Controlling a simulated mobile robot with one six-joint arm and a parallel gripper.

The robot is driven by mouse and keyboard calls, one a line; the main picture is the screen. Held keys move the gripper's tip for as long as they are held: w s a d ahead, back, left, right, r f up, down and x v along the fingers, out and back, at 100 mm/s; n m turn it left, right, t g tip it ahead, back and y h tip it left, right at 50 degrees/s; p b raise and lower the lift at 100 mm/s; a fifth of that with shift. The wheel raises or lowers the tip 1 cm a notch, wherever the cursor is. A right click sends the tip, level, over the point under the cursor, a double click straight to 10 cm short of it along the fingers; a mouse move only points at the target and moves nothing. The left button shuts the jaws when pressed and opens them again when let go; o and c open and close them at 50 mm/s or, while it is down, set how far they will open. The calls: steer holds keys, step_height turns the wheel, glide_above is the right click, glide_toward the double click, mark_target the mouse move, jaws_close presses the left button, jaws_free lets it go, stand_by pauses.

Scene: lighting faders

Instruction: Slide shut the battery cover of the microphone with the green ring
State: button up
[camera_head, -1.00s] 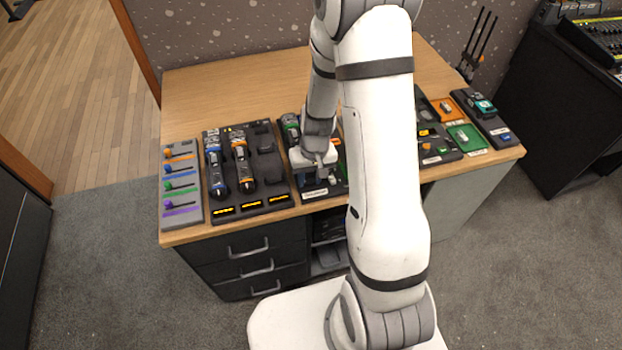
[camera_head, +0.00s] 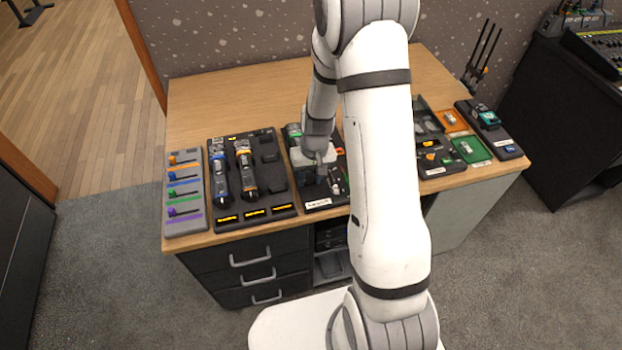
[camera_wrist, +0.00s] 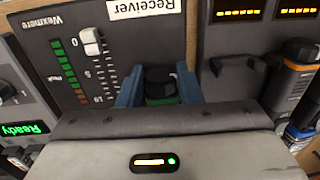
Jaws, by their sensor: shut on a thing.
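The microphone with the green ring (camera_wrist: 160,101) shows in the wrist view as a black rounded end above a green band. It sits between the two blue-grey fingers of my gripper (camera_wrist: 160,90), which are shut on it. The rest of this microphone is hidden under my gripper's body, so its battery cover cannot be made out. In the head view my gripper (camera_head: 320,178) is low over the dark receiver unit (camera_head: 319,203). A green part of the microphone (camera_head: 293,130) shows just behind the gripper, at left.
Microphones with a blue ring (camera_head: 220,180) and an orange ring (camera_head: 246,175) lie in the charging dock on the left. A panel of coloured sliders (camera_head: 184,228) is beyond them. A white fader knob (camera_wrist: 90,38) is close to my fingers. The desk's back (camera_head: 240,95) is clear.

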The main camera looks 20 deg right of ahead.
mark_target(312, 174)
steer(key=shift+w, duration=0.3)
steer(key=o, duration=1)
steer(key=shift+d+r, duration=0.2)
steer(key=shift+r, duration=1.75)
steer(key=shift+d+r, duration=0.15)
steer(key=shift+r, duration=1.8)
steer(key=s+r+t, duration=0.1)
steer(key=s+r, duration=0.5)
steer(key=s+r+t, duration=0.1)
steer(key=s+r, duration=0.5)
steer(key=s, duration=0.1)
steer(key=s+r+h, duration=0.1)
steer(key=s+r, duration=0.4)
steer(key=s, duration=0.1)
steer(key=shift+s+a+r+t, duration=0.25)
steer(key=shift+a+r+t, duration=0.05)
steer(key=shift+r+t, duration=0.1)
